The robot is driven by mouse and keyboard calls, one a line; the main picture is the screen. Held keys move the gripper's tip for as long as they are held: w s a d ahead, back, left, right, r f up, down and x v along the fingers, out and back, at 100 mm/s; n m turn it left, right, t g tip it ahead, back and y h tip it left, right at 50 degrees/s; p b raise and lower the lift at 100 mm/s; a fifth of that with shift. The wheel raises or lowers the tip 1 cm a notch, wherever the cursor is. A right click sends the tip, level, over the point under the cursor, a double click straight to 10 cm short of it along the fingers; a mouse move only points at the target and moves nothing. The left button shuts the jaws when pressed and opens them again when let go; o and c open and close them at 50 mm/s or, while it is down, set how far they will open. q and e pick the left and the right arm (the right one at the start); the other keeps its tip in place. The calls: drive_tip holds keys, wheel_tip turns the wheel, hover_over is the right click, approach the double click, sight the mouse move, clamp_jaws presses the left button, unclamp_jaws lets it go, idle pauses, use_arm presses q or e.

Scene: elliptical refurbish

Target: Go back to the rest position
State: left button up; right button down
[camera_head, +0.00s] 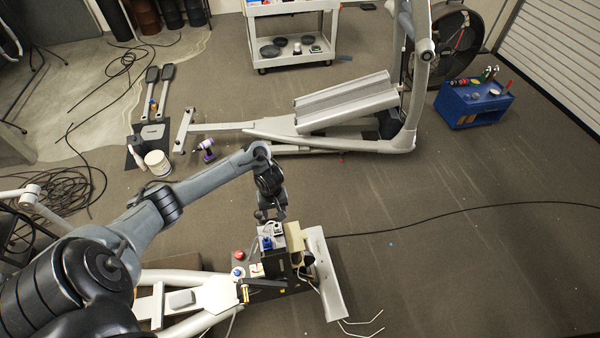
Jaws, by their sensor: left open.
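My left arm comes in from the left, and its gripper (271,214) hangs pointing down just above a dark box-like unit (276,262) with blue and white parts on top. The gripper is small in this view; I see nothing held in it. I cannot tell whether its tips touch the parts below. My right gripper is not in view.
A pale panel (325,272) with loose wires stands right of the unit. A white elliptical frame (370,105) lies behind. A blue toolbox (475,103), white cart (291,30) and purple drill (206,149) stand around. Cables cross the floor; the right floor is mostly clear.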

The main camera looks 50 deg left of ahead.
use_arm(q)
drive_tip(key=shift+g, duration=0.6)
drive_tip(key=s+f, duration=0.1)
drive_tip(key=s+d+f, duration=0.1)
drive_tip(key=s+f, duration=0.1)
drive_tip(key=s+d+f, duration=0.1)
drive_tip(key=s, duration=0.1)
drive_tip(key=shift+s+d+f, duration=0.1)
drive_tip(key=shift+d+f, duration=0.05)
drive_tip(key=shift+d, duration=0.1)
drive_tip(key=s+d+f+h, duration=0.1)
drive_tip(key=s+d+f, duration=0.3)
drive_tip(key=d, duration=0.5)
drive_tip(key=s+d+f+h, duration=0.2)
drive_tip(key=s+d, duration=0.3)
drive_tip(key=d, duration=0.4)
drive_tip(key=d+r+m+t, duration=0.2)
drive_tip(key=d+r+t, duration=0.15)
drive_tip(key=d, duration=0.55)
drive_tip(key=w+a+r+m+y, duration=0.1)
drive_tip(key=a+r+m, duration=0.1)
drive_tip(key=r+m, duration=0.4)
drive_tip(key=w+a+r+m+t+y, duration=0.1)
drive_tip(key=a+r+m, duration=0.1)
drive_tip(key=r+m, duration=0.5)
drive_tip(key=shift+a+r+y, duration=0.4)
drive_tip(key=shift+r, duration=2.7)
